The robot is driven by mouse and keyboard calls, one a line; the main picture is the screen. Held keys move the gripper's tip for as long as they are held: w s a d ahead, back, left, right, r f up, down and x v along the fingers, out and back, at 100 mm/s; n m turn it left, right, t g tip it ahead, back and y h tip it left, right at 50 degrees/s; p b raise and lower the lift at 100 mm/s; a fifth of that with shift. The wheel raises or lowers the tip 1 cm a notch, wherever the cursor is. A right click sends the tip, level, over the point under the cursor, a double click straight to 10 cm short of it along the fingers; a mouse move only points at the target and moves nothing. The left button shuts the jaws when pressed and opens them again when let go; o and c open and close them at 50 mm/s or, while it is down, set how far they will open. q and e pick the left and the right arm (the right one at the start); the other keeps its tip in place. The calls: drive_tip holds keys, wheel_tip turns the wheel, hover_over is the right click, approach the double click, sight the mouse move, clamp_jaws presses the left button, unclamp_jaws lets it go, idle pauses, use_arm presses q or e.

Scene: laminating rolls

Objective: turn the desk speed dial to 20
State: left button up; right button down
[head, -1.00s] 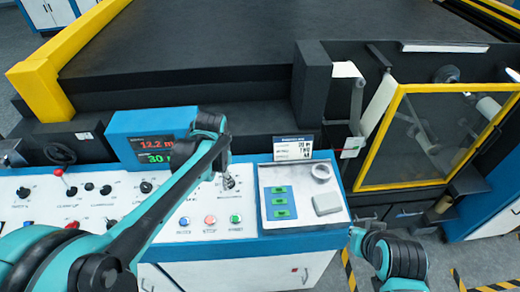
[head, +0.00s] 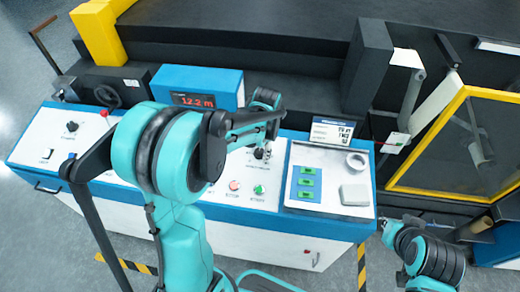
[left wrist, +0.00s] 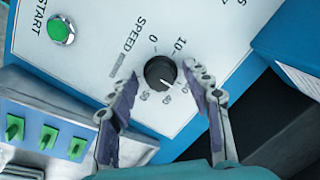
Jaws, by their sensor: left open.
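The speed dial (left wrist: 160,72) is a round black knob on the white desk panel, seen in the left wrist view beside the printed word SPEED. Scale numbers ring it; 0 and 10 read clearly, the others are small or blurred. I cannot tell which number its pointer marks. My left gripper (left wrist: 158,108) is open, with one finger to each side of the dial and neither clearly touching it. My right arm is at the lower right, with no fingers visible.
A green START button (left wrist: 61,30) is near the dial. A tray (head: 328,204) with green blocks is to the right on the desk. A blue display (head: 200,87) stands behind, partly covered by my left arm. A yellow-framed guard (head: 450,110) is farther right.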

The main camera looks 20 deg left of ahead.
use_arm(q)
clamp_jaws()
drive_tip(key=shift+n, duration=0.3)
drive_tip(key=n, duration=0.3)
drive_tip(key=shift+n, duration=0.3)
drive_tip(key=shift+n+h, duration=0.5)
drive_tip(key=shift+n, duration=1.7)
